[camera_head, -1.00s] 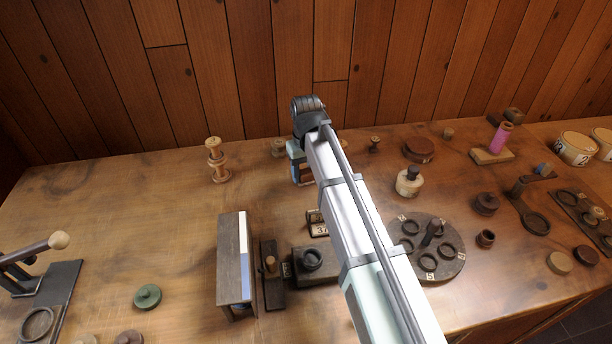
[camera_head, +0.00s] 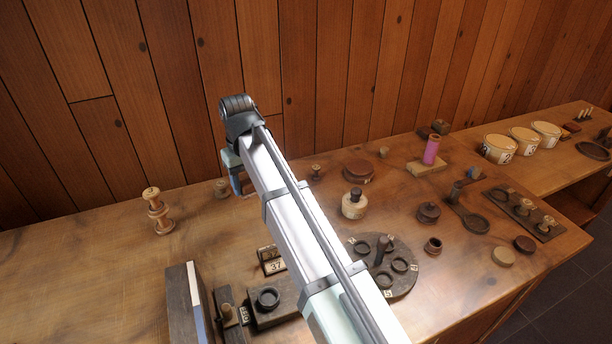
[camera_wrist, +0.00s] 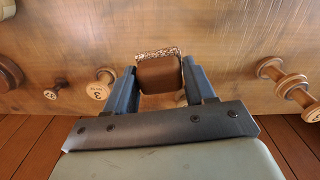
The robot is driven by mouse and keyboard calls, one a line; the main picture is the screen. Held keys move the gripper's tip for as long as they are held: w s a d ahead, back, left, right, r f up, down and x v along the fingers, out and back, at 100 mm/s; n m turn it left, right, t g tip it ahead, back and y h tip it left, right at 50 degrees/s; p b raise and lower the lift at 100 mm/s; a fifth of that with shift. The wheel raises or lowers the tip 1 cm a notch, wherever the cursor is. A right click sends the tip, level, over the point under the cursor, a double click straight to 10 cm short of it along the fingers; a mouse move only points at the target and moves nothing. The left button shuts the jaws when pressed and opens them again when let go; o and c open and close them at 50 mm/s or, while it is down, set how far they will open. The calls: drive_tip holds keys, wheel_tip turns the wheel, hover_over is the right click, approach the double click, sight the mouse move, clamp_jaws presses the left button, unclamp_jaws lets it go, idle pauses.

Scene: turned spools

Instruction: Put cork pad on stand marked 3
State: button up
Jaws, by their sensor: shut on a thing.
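My gripper (camera_wrist: 160,78) is shut on a brown block with a speckled cork-like face (camera_wrist: 158,54), which I take as the cork pad. In the head view my gripper (camera_head: 236,180) is at the back of the table, and the pad is mostly hidden by the arm.
A taller turned spool (camera_head: 157,212) stands to the left. The plank wall (camera_head: 330,70) is close behind. Bare table lies in front of the taller spool.

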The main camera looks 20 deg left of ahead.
drive_tip(key=w+d+r+m, duration=0.3)
drive_tip(key=w+d+m, duration=0.2)
drive_tip(key=w+d, duration=1.85)
drive_tip(key=n, duration=0.3)
hover_over(360, 166)
drive_tip(key=shift+f, duration=4.3)
drive_tip(key=shift+f, duration=0.15)
drive_tip(key=o, duration=1)
wheel_tip(360, 166, up, 12)
drive_tip(key=shift+r, duration=0.15)
